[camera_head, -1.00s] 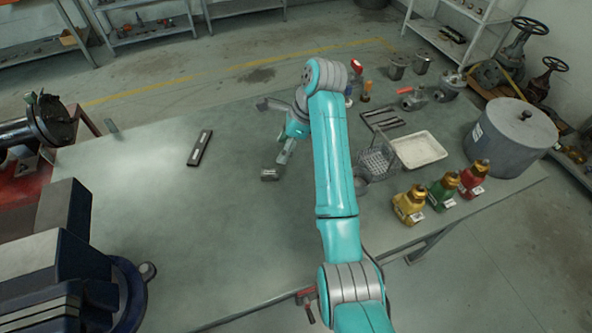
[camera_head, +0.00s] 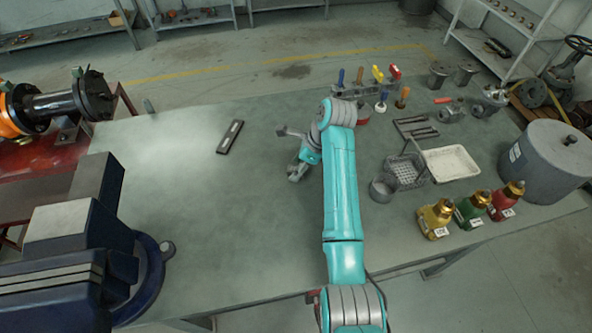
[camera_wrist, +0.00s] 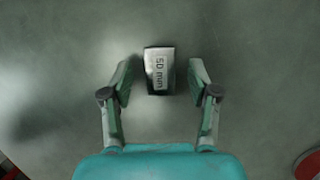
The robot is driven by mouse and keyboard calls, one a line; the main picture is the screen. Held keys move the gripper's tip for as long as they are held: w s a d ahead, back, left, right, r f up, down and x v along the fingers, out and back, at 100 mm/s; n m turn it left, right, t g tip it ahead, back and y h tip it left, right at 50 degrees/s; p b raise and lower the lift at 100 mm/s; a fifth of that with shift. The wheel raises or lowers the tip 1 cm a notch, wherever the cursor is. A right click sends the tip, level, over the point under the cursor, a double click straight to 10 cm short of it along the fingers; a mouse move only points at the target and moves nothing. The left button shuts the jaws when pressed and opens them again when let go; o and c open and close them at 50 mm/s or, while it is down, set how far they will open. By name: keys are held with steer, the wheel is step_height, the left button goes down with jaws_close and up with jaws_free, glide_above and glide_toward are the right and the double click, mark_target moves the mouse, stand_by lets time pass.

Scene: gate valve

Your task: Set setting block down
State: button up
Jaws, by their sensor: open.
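The setting block (camera_wrist: 159,70) is a small grey metal block marked "50 mm". In the wrist view it sits on the grey-green table between my two fingertips, with a gap on each side. My gripper (camera_wrist: 160,72) is open and touches neither side of it. In the head view my gripper (camera_head: 299,168) is low over the middle of the table, and the block (camera_head: 293,178) shows only small at its fingers, partly hidden.
A dark level-like bar (camera_head: 230,137) lies to the left on the table (camera_head: 200,220). A blue vise (camera_head: 80,250) fills the near left. A wire basket (camera_head: 407,171), a white tray (camera_head: 450,164), bottles (camera_head: 470,208) and a grey pot (camera_head: 548,160) stand right. The left-middle table is clear.

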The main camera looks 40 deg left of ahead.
steer(key=shift+f, duration=0.1)
jaws_close()
